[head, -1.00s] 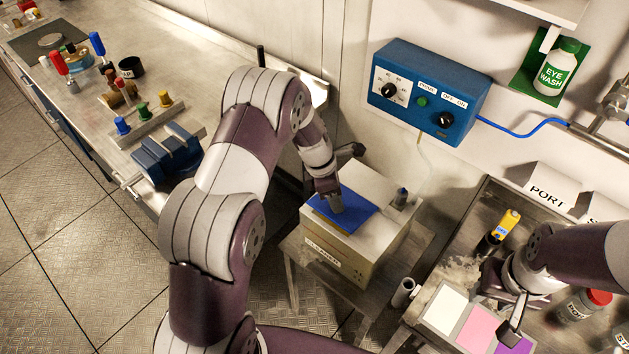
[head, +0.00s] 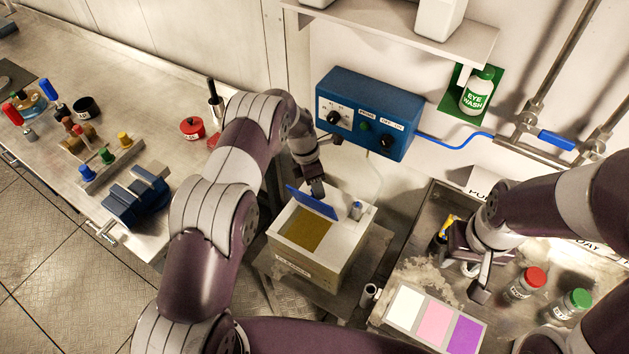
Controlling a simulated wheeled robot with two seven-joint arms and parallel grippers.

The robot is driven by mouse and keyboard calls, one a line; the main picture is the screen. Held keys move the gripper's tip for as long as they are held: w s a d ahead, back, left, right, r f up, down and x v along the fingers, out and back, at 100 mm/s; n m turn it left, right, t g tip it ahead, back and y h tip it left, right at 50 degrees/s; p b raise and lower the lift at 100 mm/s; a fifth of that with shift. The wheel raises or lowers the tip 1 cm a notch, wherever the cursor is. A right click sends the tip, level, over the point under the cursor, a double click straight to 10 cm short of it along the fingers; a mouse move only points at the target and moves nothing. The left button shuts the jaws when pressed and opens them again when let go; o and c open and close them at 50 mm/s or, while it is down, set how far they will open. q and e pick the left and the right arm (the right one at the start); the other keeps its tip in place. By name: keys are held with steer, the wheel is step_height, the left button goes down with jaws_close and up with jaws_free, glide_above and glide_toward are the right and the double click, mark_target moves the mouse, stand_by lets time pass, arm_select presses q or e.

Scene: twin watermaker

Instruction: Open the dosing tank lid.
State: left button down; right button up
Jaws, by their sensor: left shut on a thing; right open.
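The dosing tank (head: 338,254) is a cream box on a low stand in the middle of the head view. Its blue lid (head: 312,203) is tilted up at the back edge of the opening. The opening shows a yellow-brown inside (head: 303,230). My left gripper (head: 317,190) is at the lid's upper edge and shut on it; its fingertips are partly hidden. My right gripper (head: 476,280) is open over the tray at the right, apart from the tank.
A blue control box (head: 367,113) is on the wall behind the tank. The right tray holds a colour card (head: 433,318), a red-capped jar (head: 527,283) and a green-capped jar (head: 570,303).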

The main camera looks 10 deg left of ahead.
arm_select(q)
steer(key=shift+w+f+g+p, duration=0.3)
steer(key=shift+g+p, duration=0.2)
steer(key=shift+p, duration=0.5)
steer(key=shift+s+f, duration=0.1)
steer(key=c, duration=1)
jaws_free()
steer(key=shift+o, duration=1)
steer(key=shift+a+f, duration=0.1)
steer(key=shift+a, duration=0.1)
steer(key=shift+w, duration=0.2)
steer(key=shift+w, duration=0.1)
